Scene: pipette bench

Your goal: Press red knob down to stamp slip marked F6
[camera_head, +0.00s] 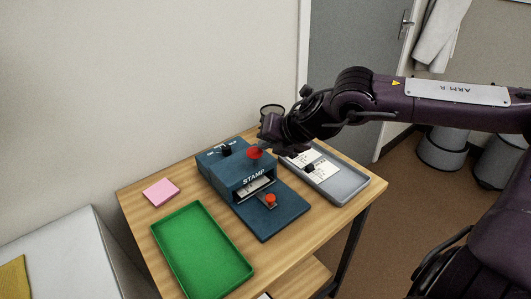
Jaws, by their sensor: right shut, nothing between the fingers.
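The blue stamp press (222,164), labelled STAMP, stands on the wooden table. A red knob (255,153) is on its top, and a smaller orange-red knob (270,199) is on its front plate. A white slip (254,187) lies in the slot under the STAMP label; its marking is too small to read. My right gripper (272,143) is shut and empty, just behind and right of the red knob. I cannot tell whether it touches the knob. My left gripper is out of view.
A grey tray (345,187) with white slips (314,165) lies right of the press, partly under my right arm. An empty green tray (200,250) is at front left, and a pink pad (160,192) at back left. A dark mesh cup (271,112) stands behind.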

